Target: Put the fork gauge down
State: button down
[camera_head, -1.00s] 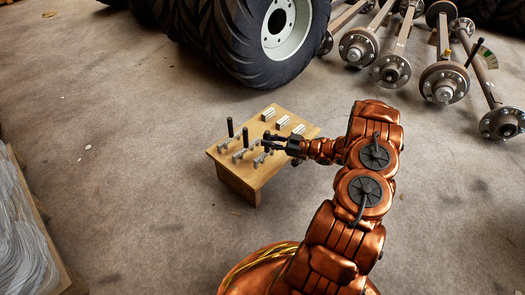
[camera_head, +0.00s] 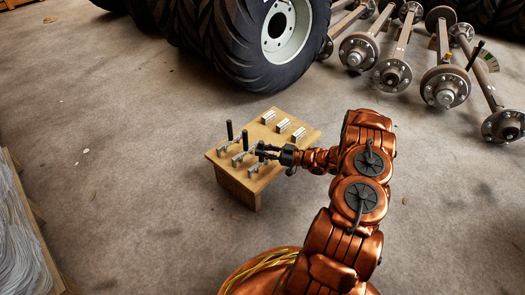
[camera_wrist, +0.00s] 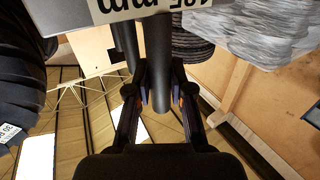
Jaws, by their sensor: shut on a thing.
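My gripper (camera_head: 263,152) is over the near right part of a small wooden table (camera_head: 238,182). It is shut on the dark upright handle of a fork gauge (camera_wrist: 158,45), which stands between my fingers in the wrist view. A pale plate with upside-down "mm" lettering fills the top of that view. Two more fork gauges with black handles, one at the left (camera_head: 229,130) and one in the middle (camera_head: 245,140), stand on the table beside the held one. I cannot tell whether the held gauge touches the tabletop or its grey support.
Several pale blocks (camera_head: 283,125) sit along the table's far side. A large tyre (camera_head: 245,45) stands behind it. Several axles with hubs (camera_head: 445,88) lie at upper right. A pallet of wrapped material (camera_head: 22,235) is at lower left. Open floor surrounds the table.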

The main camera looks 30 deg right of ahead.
jog(key=c, duration=1)
grip_release()
jog(key=shift+c, duration=0.2)
